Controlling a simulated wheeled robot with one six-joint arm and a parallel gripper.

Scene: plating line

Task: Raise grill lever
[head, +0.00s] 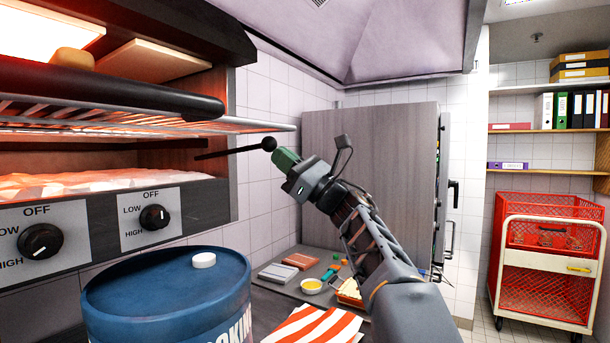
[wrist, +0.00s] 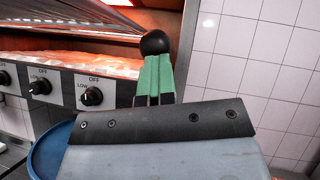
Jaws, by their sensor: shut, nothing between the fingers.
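The grill lever is a thin black rod (head: 228,152) with a round black knob (head: 269,144) at its right end, sticking out from the grill's right side in the head view. My gripper (head: 282,156) has green fingers and is shut and empty, with its tips right by the knob. In the wrist view the knob (wrist: 155,43) shows just at the tips of my green gripper fingers (wrist: 154,66). I cannot tell whether the tips touch the knob. The rod is mostly hidden in the wrist view.
The grill (head: 120,190) has a wire rack (head: 240,126) jutting right above the lever. A blue drum (head: 165,300) with a white cap stands in front. A counter (head: 285,295) with small items lies below my arm. A red cart (head: 545,260) stands far right.

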